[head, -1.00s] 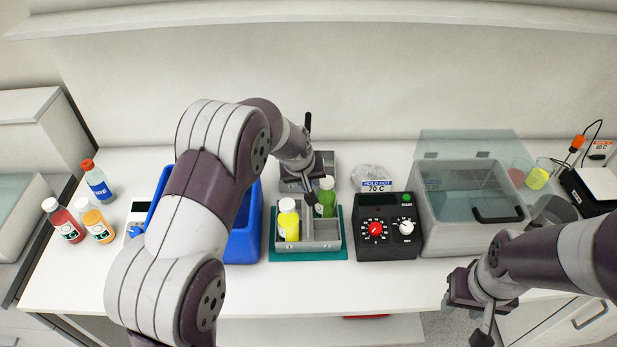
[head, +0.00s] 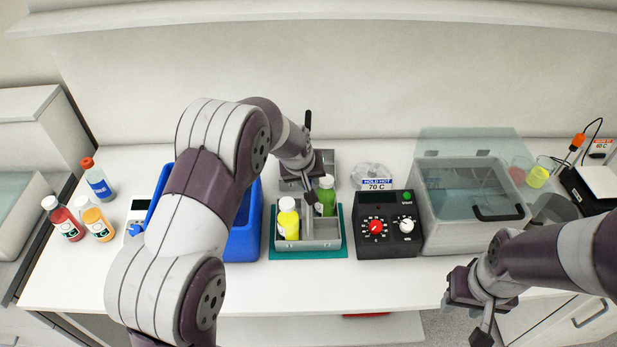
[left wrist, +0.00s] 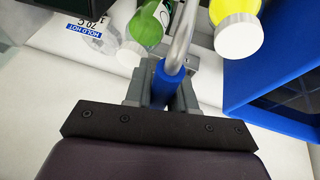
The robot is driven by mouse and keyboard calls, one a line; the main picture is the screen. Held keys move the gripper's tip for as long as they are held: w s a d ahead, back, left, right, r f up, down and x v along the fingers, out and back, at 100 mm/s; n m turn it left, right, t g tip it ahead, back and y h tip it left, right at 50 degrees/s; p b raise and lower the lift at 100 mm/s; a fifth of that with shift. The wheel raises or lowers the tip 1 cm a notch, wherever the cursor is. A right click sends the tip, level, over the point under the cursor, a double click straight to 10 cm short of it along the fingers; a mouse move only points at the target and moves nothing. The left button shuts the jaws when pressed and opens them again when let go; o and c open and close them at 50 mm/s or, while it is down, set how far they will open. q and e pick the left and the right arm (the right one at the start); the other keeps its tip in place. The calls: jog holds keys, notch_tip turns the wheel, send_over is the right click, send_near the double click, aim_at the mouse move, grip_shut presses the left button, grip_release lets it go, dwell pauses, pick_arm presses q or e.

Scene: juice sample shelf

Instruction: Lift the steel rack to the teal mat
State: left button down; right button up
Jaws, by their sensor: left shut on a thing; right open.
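The steel rack (head: 320,244) is a grey divided tray holding a yellow bottle (head: 288,219) and a green bottle (head: 325,196). It sits over the teal mat (head: 343,252), whose edge shows around it; I cannot tell whether it touches the mat. My left gripper (head: 306,187) is above the rack's back part. In the left wrist view its fingers (left wrist: 163,95) are shut on the blue grip of the rack's bent steel handle (left wrist: 181,45). My right gripper (head: 468,316) is open and empty beyond the front edge at right.
A blue crate (head: 246,238) stands close left of the mat, partly behind my left arm. A black control box (head: 388,240) stands close right, then a clear-lidded bath (head: 470,232). A grey plate (head: 327,160) lies behind the rack. The front strip of the counter is clear.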

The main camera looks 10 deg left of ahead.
pick_arm(q)
jog(key=c, duration=0.9)
grip_release()
jog(key=shift+o, duration=0.2)
jog(key=shift+s, duration=0.15)
jog(key=shift+r, duration=0.25)
jog(key=d+b+v, duration=0.1)
jog(key=b+v, duration=0.3)
jog(key=v, duration=0.7)
jog(key=s+a+f+m+g+b, duration=0.1)
jog(key=s+f, duration=0.4)
jog(key=s, duration=0.6)
jog(key=s+a+f+m+g, duration=0.1)
jog(key=s+f, duration=0.4)
jog(key=s, duration=0.6)
jog(key=shift+a+f+m+g+y+b, duration=0.3)
jog(key=shift+f+m+g+y+b, duration=0.1)
jog(key=shift+m+g, duration=0.45)
